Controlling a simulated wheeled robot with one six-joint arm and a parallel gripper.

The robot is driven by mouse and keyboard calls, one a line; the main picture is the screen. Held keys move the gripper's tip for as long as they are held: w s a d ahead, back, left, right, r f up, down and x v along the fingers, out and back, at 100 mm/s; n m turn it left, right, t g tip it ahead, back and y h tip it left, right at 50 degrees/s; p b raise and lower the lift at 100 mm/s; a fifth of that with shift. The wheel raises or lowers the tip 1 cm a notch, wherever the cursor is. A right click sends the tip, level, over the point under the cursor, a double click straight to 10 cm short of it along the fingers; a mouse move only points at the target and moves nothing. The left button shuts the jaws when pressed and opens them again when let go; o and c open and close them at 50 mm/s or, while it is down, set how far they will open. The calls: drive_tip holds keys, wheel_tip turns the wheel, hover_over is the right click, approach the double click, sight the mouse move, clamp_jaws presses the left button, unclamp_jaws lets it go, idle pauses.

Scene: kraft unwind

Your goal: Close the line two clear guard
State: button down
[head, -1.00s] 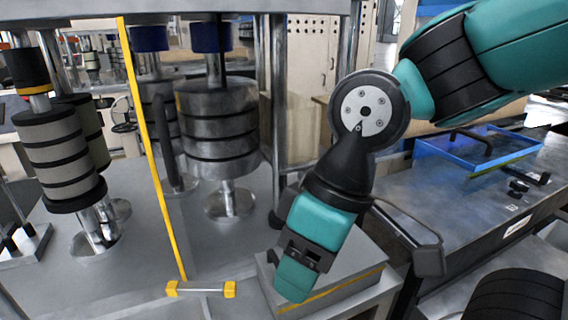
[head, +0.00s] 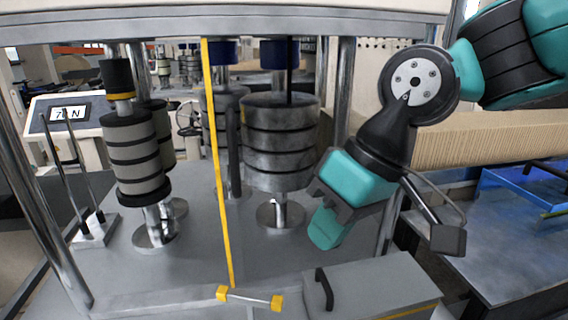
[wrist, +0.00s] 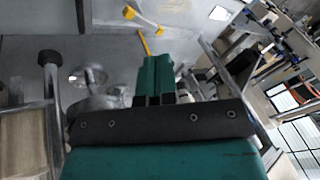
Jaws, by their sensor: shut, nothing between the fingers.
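The clear guard shows mainly by its tall yellow edge strip (head: 218,165), standing in front of the rollers in the head view. Its panel is too transparent to trace, so I cannot tell its exact angle. A bar handle with yellow end blocks (head: 250,298) is at the foot of the strip. The handle also shows at the top of the wrist view (wrist: 143,20). My gripper (head: 328,236) is shut and empty, to the right of the handle and higher in the picture, apart from it. In the wrist view its teal fingers (wrist: 156,76) are together, below the handle.
Grey-banded rollers (head: 137,160) stand left of the strip and metal rollers (head: 279,145) right of it. A grey box with a black handle (head: 375,290) sits at the front right, below my gripper. A blue tray (head: 530,195) lies farther right. Frame posts flank the machine.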

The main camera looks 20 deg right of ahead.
drive_tip(key=w+r+m+t+y+p, duration=0.1)
drive_tip(key=w+r+m+t+p, duration=0.15)
drive_tip(key=w+r, duration=0.95)
drive_tip(key=a+p+x, duration=0.1)
drive_tip(key=p+x, duration=0.1)
drive_tip(key=x, duration=0.8)
drive_tip(key=shift+a+r, duration=0.1)
